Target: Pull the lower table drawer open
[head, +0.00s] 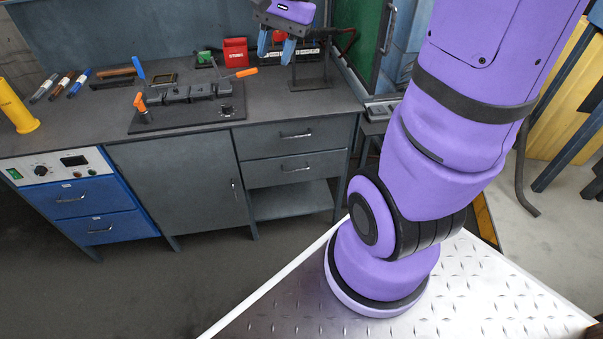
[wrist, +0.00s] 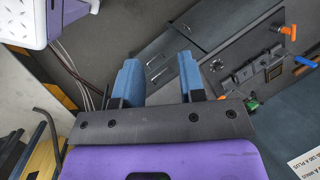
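The grey workbench (head: 60,135) has two stacked drawers at its right end. The upper drawer (head: 265,137) and the lower drawer (head: 265,172) each have a bar handle, and both look shut. The lower drawer's handle (head: 297,168) is unobstructed in the head view. My gripper (head: 276,46) is above the back right of the bench top, well above and away from the drawers. In the wrist view its two blue fingers (wrist: 157,85) stand apart with nothing between them. Two small handles show beyond the fingertips in that view.
A black fixture plate with clamps (head: 188,104) lies on the bench. A red box (head: 236,52) and a dark stand (head: 309,75) are at the back. A blue two-drawer unit (head: 85,213) is at the left. The floor before the grey drawers is clear; an open shelf (head: 290,200) lies below them.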

